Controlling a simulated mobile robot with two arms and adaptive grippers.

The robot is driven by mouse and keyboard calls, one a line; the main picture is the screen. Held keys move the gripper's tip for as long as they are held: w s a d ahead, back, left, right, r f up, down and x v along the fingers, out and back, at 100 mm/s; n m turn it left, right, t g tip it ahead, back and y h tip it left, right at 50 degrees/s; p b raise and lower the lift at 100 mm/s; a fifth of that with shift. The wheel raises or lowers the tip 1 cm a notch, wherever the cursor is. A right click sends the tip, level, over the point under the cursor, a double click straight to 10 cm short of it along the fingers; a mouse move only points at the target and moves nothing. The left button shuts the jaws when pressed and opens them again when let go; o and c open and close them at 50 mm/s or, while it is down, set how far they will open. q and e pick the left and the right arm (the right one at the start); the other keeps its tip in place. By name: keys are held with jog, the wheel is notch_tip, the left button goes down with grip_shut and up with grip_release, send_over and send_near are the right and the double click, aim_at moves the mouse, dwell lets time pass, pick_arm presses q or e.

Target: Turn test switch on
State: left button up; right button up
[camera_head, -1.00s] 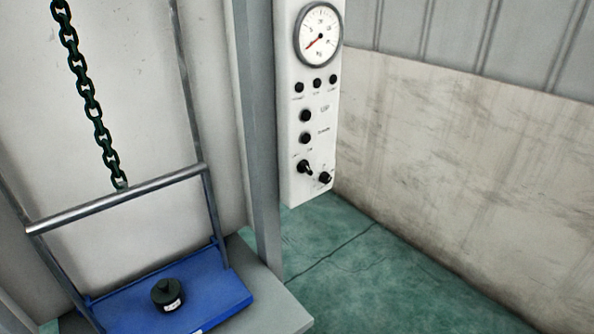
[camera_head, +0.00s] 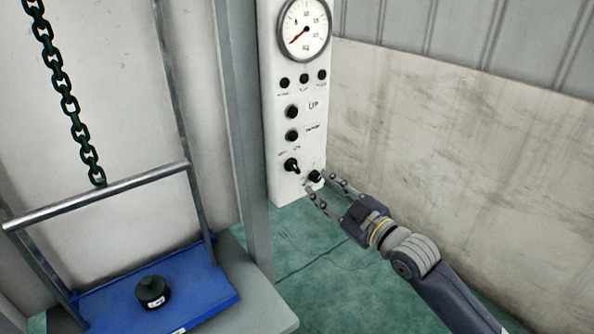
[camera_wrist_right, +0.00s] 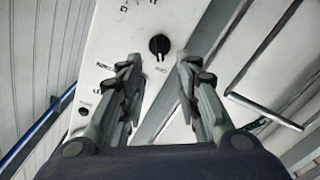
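A white control panel (camera_head: 272,186) hangs at the centre of the head view. Two black rotary knobs sit near its bottom: an upper-left knob (camera_head: 291,165) and a lower-right knob (camera_head: 315,176). Their labels are too small to read, so I cannot tell which is the test switch. My right gripper (camera_head: 321,185) is open and empty, its fingertips close to the lower-right knob. In the right wrist view, a black knob (camera_wrist_right: 159,45) with a pointer shows beyond and between the spread fingers of the right gripper (camera_wrist_right: 158,72). My left gripper is out of view.
The panel carries a round gauge (camera_head: 304,30) and several black buttons above the knobs. A grey post (camera_head: 244,120) stands left of it. Further left are a chain (camera_head: 67,102) and a blue platform (camera_head: 195,292) bearing a black weight (camera_head: 152,292). Green floor lies below.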

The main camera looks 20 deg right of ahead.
aim_at(297, 169)
jog(key=p+x, duration=0.1)
jog(key=x, duration=0.8)
jog(key=shift+w+f+p, duration=0.1)
jog(key=shift+w+p, duration=0.05)
jog(key=shift+p, duration=0.15)
grip_shut()
